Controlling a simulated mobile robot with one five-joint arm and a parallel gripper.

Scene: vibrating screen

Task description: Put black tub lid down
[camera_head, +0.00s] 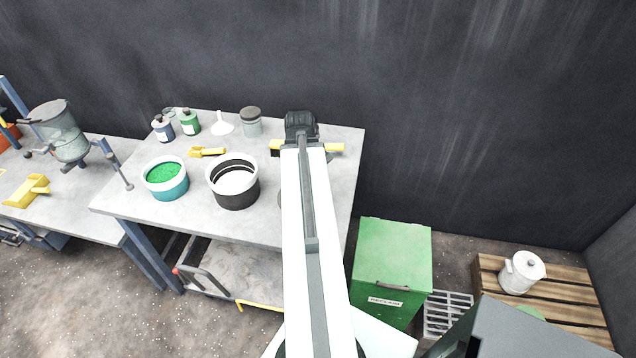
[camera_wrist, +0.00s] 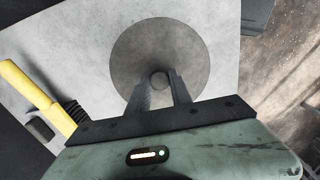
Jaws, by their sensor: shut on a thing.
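The black tub lid (camera_wrist: 135,58) is a dark grey disc with a small round knob in the wrist view. My gripper (camera_wrist: 160,84) has its two fingers shut on the knob. The lid is over the light grey table (camera_wrist: 70,45); I cannot tell whether it touches the tabletop. In the head view my arm hides the gripper and nearly all of the lid. The black tub (camera_head: 236,197) stands open on the table (camera_head: 140,203), left of my arm, with pale contents inside.
A teal tub of green material (camera_head: 166,188), a yellow scoop (camera_head: 207,152), bottles (camera_head: 190,123) and a grey jar (camera_head: 251,126) stand on the table. A yellow-handled tool (camera_head: 335,147) lies behind my arm. A green bin (camera_head: 392,262) stands right of the table.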

